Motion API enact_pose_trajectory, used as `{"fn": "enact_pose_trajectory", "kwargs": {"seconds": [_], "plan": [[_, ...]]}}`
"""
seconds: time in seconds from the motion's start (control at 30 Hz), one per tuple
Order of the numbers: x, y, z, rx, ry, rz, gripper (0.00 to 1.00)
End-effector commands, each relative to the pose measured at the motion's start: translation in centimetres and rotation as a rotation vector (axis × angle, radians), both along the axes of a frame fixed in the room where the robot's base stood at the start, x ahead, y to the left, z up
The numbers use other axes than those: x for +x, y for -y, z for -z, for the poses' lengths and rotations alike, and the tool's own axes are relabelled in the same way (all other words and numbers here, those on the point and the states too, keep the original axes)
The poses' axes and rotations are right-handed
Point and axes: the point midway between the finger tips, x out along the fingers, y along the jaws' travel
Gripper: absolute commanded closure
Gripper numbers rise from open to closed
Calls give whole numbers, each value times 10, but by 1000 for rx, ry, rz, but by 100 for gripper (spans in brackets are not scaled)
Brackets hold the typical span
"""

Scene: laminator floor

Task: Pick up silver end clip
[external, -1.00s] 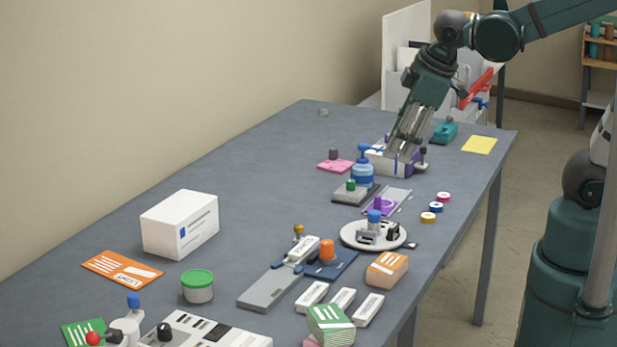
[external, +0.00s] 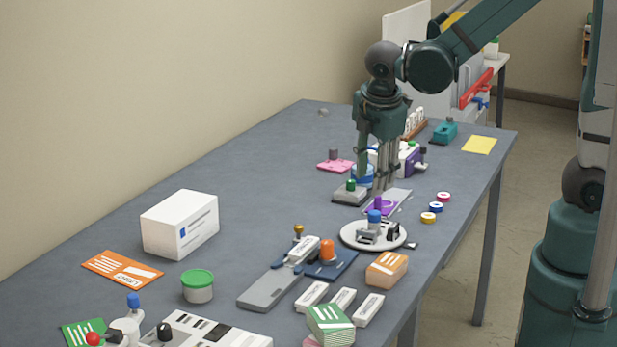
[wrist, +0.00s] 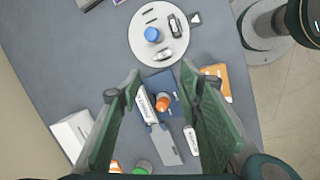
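A round white plate (external: 349,240) stands on the grey table, and in the wrist view (wrist: 139,20) it lies beyond my fingertips. On its lower edge in the wrist view is a silver, clip-like piece (wrist: 166,56). A darker silver-and-black piece (wrist: 176,25) lies to its upper right; I cannot tell for certain which is the silver end clip. A blue-topped knob (wrist: 152,34) stands beside them and also shows in the external view (external: 374,216). My gripper (external: 381,186) points down behind the plate, above the purple-marked card. In the wrist view my gripper (wrist: 161,80) is open and empty.
A blue pad with an orange knob (external: 328,250) and a long grey tool (external: 268,289) are in front of the plate. An orange box (external: 387,268), tape rolls (external: 436,206) and a blue-topped bottle (external: 362,176) stand nearby.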

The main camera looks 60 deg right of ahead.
Motion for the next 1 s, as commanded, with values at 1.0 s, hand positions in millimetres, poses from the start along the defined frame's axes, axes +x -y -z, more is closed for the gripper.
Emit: {"fn": "enact_pose_trajectory", "kwargs": {"seconds": [1.0], "plan": [[27, -2, 83, -175, -298, -379, 65]]}}
